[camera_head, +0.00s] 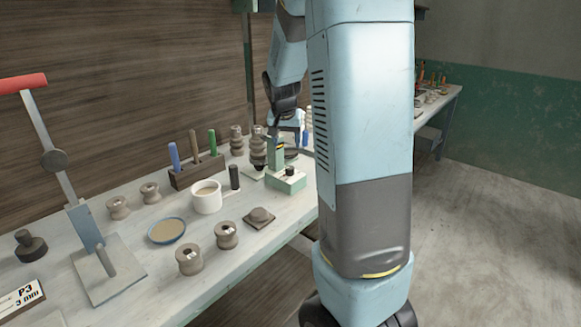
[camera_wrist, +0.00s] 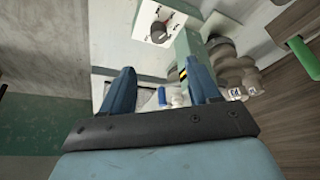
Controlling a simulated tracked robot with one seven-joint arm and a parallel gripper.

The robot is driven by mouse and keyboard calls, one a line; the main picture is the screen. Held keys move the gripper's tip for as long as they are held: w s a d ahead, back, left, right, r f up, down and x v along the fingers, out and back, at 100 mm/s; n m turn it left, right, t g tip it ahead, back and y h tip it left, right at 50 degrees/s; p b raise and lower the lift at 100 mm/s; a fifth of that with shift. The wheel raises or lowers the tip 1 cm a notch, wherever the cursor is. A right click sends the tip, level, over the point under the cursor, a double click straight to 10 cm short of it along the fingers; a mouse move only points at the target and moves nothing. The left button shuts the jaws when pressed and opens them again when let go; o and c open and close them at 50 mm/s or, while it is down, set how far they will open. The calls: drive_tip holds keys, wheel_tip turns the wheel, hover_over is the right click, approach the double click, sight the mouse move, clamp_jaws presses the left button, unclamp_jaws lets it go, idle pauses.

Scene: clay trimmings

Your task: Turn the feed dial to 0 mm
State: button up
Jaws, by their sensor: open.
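The feed dial (camera_head: 290,171) is a small dark knob on top of a low pale-and-green box (camera_head: 286,183) near the bench's right end. In the wrist view the dial (camera_wrist: 159,33) shows as a dark round knob on a white face with small marks around it. The marks are too small to read, so I cannot tell its setting. My gripper (camera_wrist: 163,88) is open, with two blue fingers apart and nothing seen between them. The dial lies beyond the fingertips, not touched. In the head view my arm's dark end hangs above the box, and the fingers are hard to make out.
A green upright with a yellow-black striped patch (camera_wrist: 184,74) stands beside the dial. Stacked clay spools (camera_head: 258,148), a tool rack (camera_head: 197,170), a white mug (camera_head: 207,197) and a blue dish (camera_head: 167,231) are on the bench (camera_head: 215,275). A red-handled lever press (camera_head: 90,240) stands left.

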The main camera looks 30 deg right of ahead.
sight(289, 167)
drive_tip(key=x, duration=1.3)
drive_tip(key=shift+f, duration=0.2)
drive_tip(key=shift+w, duration=0.1)
drive_tip(key=c, duration=1)
